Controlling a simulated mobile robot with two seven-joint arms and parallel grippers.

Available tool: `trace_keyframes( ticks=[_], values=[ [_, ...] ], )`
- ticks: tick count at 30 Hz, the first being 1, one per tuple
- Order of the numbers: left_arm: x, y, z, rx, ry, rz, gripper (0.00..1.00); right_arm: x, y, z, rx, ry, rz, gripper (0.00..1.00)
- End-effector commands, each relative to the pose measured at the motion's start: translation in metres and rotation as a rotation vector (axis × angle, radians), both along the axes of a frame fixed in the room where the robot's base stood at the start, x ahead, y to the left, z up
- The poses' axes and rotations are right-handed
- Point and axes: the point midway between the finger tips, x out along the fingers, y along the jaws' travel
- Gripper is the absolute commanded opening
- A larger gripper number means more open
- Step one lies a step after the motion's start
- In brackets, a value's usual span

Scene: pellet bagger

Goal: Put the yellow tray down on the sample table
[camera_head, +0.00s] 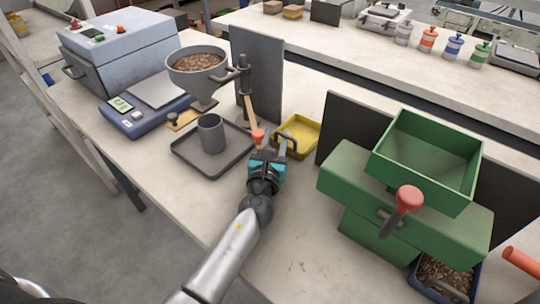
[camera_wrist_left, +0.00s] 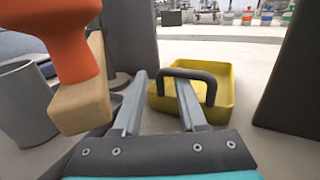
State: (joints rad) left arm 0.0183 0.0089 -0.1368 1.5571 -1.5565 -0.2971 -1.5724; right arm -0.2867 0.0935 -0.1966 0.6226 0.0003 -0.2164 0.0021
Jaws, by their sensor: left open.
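The yellow tray (camera_head: 311,133) rests flat on the pale table top (camera_head: 296,195), just beyond my left gripper (camera_head: 271,146). It looks empty. Its dark arched handle (camera_head: 291,138) is on the near side. In the left wrist view the tray (camera_wrist_left: 222,92) and its handle (camera_wrist_left: 190,73) stand in front of my left gripper (camera_wrist_left: 161,80). The jaws are open and apart. The right finger overlaps the handle's arch in the picture; I cannot tell whether it touches. The left finger is left of the handle. My right gripper is not in view.
A wooden lever with an orange knob (camera_head: 257,136) is close beside my left gripper. A dark tray (camera_head: 190,161) with a grey cup (camera_head: 211,132) is to the left. A green hopper machine (camera_head: 365,188) is to the right. A dark upright panel (camera_head: 258,65) stands behind.

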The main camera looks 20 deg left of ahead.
Motion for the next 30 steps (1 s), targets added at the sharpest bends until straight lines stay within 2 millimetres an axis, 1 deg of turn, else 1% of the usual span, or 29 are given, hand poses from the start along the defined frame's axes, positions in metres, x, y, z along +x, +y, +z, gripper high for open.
trace_keyframes(
  ticks=[1,9,15,21,30],
  values=[
    [-0.009,-0.002,0.000,0.001,0.002,-0.001,0.41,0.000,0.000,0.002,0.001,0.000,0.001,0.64],
    [-0.058,-0.009,-0.001,0.001,0.002,0.000,0.41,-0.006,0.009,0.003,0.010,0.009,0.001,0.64],
    [-0.089,-0.014,-0.001,0.001,0.002,0.000,0.41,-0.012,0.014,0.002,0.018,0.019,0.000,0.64],
    [-0.105,-0.017,-0.001,0.000,0.001,0.000,0.41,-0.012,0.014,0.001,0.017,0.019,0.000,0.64],
    [-0.109,-0.017,0.000,0.000,0.000,0.000,0.41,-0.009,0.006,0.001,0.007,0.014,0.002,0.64]
  ],
)
